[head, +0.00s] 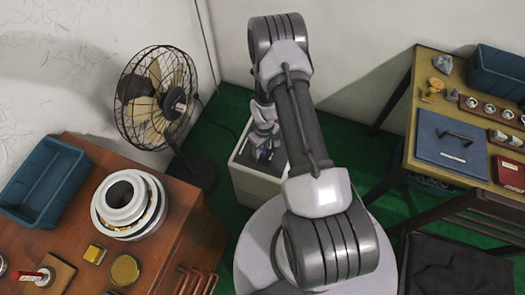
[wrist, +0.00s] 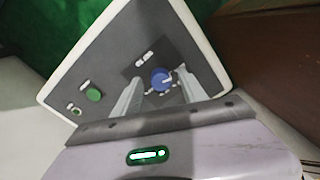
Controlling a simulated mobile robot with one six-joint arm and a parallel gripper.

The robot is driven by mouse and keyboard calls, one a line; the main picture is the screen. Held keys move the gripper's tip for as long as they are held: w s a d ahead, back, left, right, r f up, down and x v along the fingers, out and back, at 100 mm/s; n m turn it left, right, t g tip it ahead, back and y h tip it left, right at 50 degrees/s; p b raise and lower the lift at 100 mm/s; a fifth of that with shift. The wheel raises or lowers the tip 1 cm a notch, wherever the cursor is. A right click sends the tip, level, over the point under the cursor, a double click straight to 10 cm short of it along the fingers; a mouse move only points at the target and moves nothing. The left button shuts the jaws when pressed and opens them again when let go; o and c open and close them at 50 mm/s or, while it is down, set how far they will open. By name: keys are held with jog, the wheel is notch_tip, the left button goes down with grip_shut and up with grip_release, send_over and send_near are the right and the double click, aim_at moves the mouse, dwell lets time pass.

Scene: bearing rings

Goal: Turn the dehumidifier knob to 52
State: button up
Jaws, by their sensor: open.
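The dehumidifier (head: 262,186) is a white box with a grey top panel, standing on the green floor behind my arm in the head view. In the wrist view its panel (wrist: 95,70) fills the upper middle. The round blue knob (wrist: 161,79) has a pale pointer mark and sits on a darker square with a small white label beside it. My gripper (wrist: 158,84) is open, one finger on each side of the knob; I cannot tell whether they touch it. The numbers are too small to read.
A fan (head: 158,98) stands left of the dehumidifier. A brown table (head: 190,215) with a blue bin and ring stack is at left; a workbench (head: 430,80) is at right.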

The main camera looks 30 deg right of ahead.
jog(key=shift+f, duration=0.25)
jog(key=shift+c, duration=0.2)
grip_shut()
jog(key=m+b, duration=0.1)
jog(key=m, duration=0.3)
jog(key=shift+m, duration=0.4)
jog(key=shift+a+m, duration=0.1)
jog(key=shift+m, duration=2.4)
